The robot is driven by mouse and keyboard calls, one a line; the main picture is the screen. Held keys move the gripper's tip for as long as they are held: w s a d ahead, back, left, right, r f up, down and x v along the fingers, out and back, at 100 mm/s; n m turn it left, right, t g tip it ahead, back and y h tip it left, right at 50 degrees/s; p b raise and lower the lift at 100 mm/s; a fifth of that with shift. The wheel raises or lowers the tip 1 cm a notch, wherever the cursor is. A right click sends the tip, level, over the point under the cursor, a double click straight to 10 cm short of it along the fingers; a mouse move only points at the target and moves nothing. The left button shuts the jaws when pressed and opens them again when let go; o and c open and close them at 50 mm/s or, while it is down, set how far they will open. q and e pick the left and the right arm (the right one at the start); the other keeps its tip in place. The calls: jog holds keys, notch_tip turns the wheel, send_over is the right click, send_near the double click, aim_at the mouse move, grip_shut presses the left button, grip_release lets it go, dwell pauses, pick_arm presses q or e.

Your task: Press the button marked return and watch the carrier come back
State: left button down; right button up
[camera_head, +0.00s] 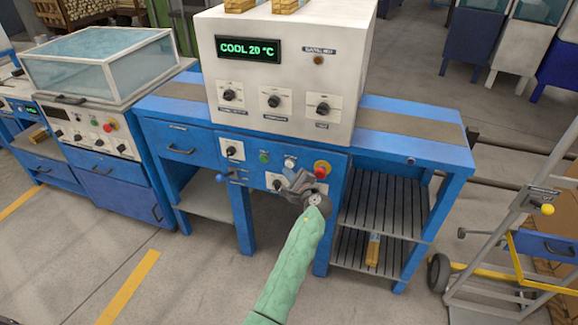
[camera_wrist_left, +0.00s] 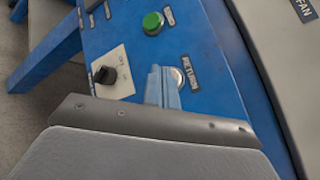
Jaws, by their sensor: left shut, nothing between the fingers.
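The return button (camera_wrist_left: 178,76) is a pale round button beside the label RETURN on a blue panel. In the head view the pale button (camera_head: 290,162) sits between a green button and a red one. My left gripper (camera_head: 298,179) is shut and empty in front of the panel, just below that button. In the left wrist view the closed fingertips (camera_wrist_left: 162,72) overlap the button's left edge; I cannot tell whether they touch it. No carrier can be made out on the belt strips. My right gripper is out of view.
A green button (camera_wrist_left: 152,22) and black knob (camera_wrist_left: 105,75) are close by. The white housing (camera_head: 290,75) reads COOL 20 °C. A hand cart (camera_head: 520,215) stands right; floor in front is clear.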

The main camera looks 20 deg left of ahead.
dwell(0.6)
pick_arm(q)
jog(key=shift+w, duration=0.15)
jog(key=shift+w, duration=0.25)
jog(key=shift+w, duration=0.1)
dwell(0.4)
